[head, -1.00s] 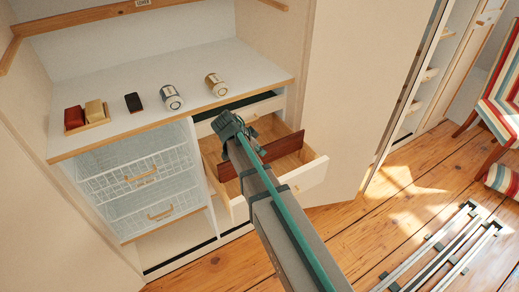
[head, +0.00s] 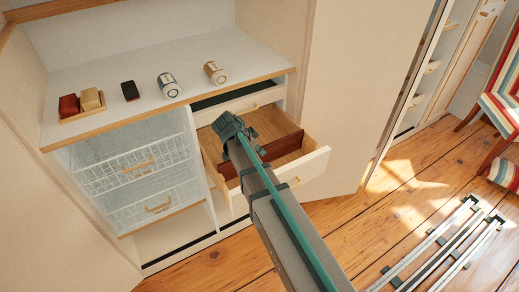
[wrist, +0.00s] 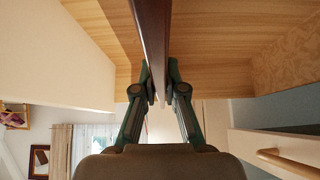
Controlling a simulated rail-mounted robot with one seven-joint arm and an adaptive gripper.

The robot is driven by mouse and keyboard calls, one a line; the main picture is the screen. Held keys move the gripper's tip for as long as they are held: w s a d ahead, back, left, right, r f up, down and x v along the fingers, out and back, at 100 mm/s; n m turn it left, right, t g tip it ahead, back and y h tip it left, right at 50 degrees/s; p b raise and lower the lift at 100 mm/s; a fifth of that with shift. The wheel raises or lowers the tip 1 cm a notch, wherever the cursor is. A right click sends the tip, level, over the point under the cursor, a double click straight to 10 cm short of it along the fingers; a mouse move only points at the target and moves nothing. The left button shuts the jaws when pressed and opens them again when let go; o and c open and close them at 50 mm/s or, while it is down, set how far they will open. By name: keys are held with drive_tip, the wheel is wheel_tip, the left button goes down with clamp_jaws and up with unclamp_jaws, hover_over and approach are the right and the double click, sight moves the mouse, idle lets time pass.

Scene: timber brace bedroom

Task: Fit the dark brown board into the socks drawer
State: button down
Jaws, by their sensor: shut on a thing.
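The dark brown board (head: 285,147) stands on edge inside the open, light-wood drawer (head: 312,172), running across it from left to right. Its top edge is near the height of the drawer's rim in the head view. My gripper (wrist: 159,88) is shut on the board (wrist: 152,35), with one finger on each side. In the head view, my gripper (head: 232,130) and arm cover the board's left-middle part. Whether the board's lower edge touches the drawer floor cannot be told.
A white countertop (head: 135,112) above the drawer holds two tins (head: 168,85), a black block (head: 130,91) and a small tray (head: 84,114) with red and tan blocks. Wire baskets (head: 140,170) are left of the drawer. A tall panel (head: 365,90) stands at right.

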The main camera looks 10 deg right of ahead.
drive_tip(key=shift+f, duration=0.3)
drive_tip(key=c, duration=1.2)
unclamp_jaws()
drive_tip(key=shift+r, duration=0.1)
